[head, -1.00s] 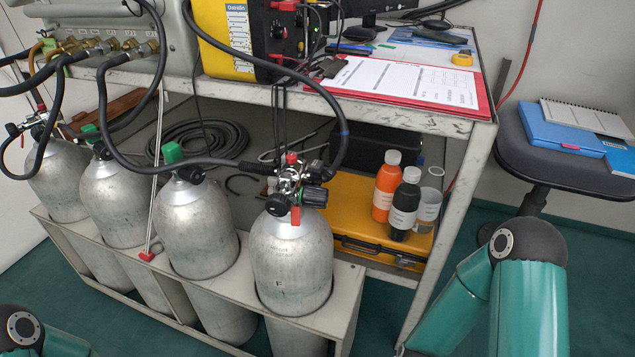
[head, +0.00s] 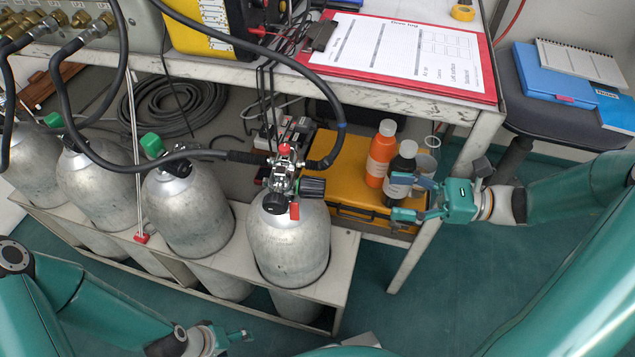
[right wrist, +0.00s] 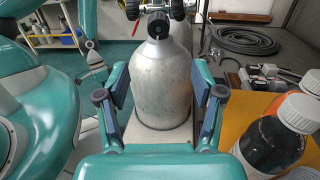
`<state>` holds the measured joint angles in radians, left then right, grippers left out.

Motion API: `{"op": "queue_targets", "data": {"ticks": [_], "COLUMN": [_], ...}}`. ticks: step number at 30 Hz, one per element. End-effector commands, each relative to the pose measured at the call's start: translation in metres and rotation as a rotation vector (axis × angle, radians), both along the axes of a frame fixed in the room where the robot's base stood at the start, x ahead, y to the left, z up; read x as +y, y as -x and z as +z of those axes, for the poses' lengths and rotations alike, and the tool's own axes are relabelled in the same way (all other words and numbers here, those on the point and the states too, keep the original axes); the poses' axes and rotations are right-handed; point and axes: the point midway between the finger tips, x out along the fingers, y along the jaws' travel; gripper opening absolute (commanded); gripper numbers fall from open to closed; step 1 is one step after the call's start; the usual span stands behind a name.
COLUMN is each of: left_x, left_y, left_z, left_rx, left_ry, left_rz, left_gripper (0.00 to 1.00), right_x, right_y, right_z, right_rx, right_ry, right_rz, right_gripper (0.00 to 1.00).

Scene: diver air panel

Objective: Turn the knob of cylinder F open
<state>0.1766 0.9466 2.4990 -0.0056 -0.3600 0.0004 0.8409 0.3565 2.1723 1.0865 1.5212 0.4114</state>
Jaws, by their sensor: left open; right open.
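Cylinder F (head: 288,245) is the grey cylinder at the right end of the rack. Its valve (head: 285,170) has a black ribbed knob (head: 313,187) on the right side, a black round part (head: 273,203) at the front and a hanging red tag (head: 294,211). My right gripper (head: 403,198) is open and empty, right of the valve and apart from it. In the right wrist view the cylinder body (right wrist: 163,85) shows beyond the open fingers (right wrist: 160,100), its valve cut by the top edge. My left gripper (head: 243,335) is open, low in front of the rack.
A black hose (head: 205,156) runs to the valve. The shelf with a red clipboard (head: 395,55) overhangs behind. Other cylinders (head: 188,215) stand left.

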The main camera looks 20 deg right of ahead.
Motion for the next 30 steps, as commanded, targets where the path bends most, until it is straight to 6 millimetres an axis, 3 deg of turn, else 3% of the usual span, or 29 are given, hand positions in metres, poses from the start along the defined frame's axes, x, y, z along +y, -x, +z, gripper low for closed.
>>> {"op": "queue_targets", "data": {"ticks": [18, 24, 30], "left_x": [0.0, 0.0, 0.0], "left_y": [0.0, 0.0, 0.0], "left_z": [-0.025, -0.028, -0.029], "left_rx": [0.0, 0.0, 0.0], "left_ry": [0.0, 0.0, 0.0], "left_rz": [0.0, 0.0, 0.0], "left_gripper": [0.69, 0.69, 0.69], "right_x": [0.115, 0.133, 0.137], "right_y": [-0.051, -0.06, -0.062], "right_z": [-0.002, -0.002, -0.001], "right_rx": [0.001, 0.0, 0.001], "right_ry": [0.002, 0.002, 0.003], "right_rz": [0.01, 0.007, 0.006], "right_gripper": [0.68, 0.68, 0.68]}}
